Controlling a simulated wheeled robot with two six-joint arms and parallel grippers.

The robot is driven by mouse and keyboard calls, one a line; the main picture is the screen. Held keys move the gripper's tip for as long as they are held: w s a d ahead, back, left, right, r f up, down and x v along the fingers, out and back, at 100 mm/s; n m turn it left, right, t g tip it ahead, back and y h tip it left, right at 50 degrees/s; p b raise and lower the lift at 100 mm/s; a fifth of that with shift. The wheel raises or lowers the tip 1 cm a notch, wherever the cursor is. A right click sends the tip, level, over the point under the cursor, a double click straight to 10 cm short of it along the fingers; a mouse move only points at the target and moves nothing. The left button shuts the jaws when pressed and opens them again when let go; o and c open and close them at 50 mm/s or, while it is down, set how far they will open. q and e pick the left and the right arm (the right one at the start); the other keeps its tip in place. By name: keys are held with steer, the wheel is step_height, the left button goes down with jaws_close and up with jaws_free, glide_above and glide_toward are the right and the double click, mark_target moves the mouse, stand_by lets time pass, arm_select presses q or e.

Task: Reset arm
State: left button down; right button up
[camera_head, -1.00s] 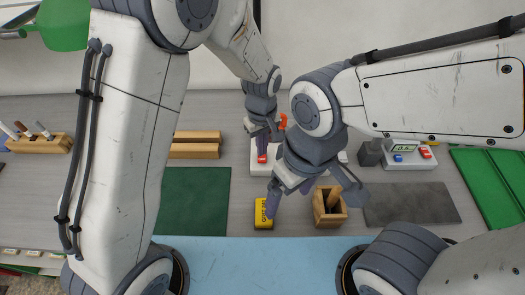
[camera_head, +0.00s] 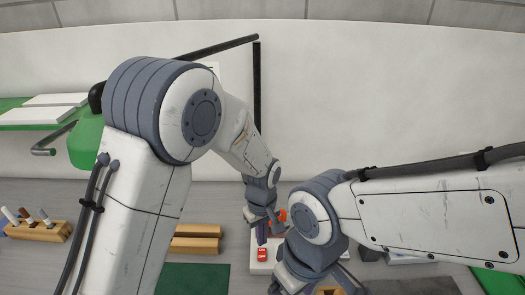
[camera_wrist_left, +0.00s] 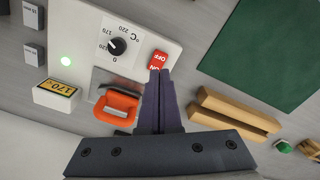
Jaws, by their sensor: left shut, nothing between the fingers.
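My left gripper (camera_head: 262,240) is shut and empty in the head view, over the white control panel (camera_head: 258,268). In the left wrist view its closed dark fingers (camera_wrist_left: 157,82) point at the red OFF switch (camera_wrist_left: 159,60); I cannot tell whether they touch it. The panel there also bears a black dial (camera_wrist_left: 117,46), an orange handle (camera_wrist_left: 120,103) and a lit green lamp (camera_wrist_left: 67,61). My right gripper (camera_head: 312,286) is at the bottom edge of the head view, its fingers spread apart and partly cut off.
Wooden blocks (camera_head: 195,246) lie left of the panel, with a dark green mat (camera_head: 192,280) in front. A wooden holder with pens (camera_head: 38,232) stands at far left. A yellow display block (camera_wrist_left: 57,95) is beside the panel. A green shelf (camera_head: 20,117) is on the upper left.

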arm_select(q)
steer(key=s+a+r+m+b, duration=0.1)
steer(key=s+r+m, duration=0.2)
steer(key=s, duration=0.4)
steer(key=s+a+r+m+b, duration=0.1)
steer(key=s+a+r+m, duration=0.1)
steer(key=s+m, duration=0.4)
steer(key=s+a+r+m+h+b, duration=0.1)
steer(key=s+r+m, duration=0.3)
steer(key=s, duration=0.4)
steer(key=shift+a+r, duration=0.15)
steer(key=shift+a, duration=0.15)
arm_select(e)
step_height(320, 180, down, 3)
steer(key=shift+f, duration=0.2)
jaws_close()
arm_select(q)
steer(key=shift+f+b, duration=0.65)
steer(key=shift+b, duration=0.2)
arm_select(e)
steer(key=w+a+f+m+g, duration=0.1)
steer(key=w+a+m, duration=0.1)
steer(key=w, duration=1)
steer(key=w+a+f+m+h, duration=0.1)
steer(key=w+m, duration=0.4)
steer(key=w, duration=0.7)
steer(key=shift+a+g, duration=0.4)
steer(key=shift+a, duration=0.45)
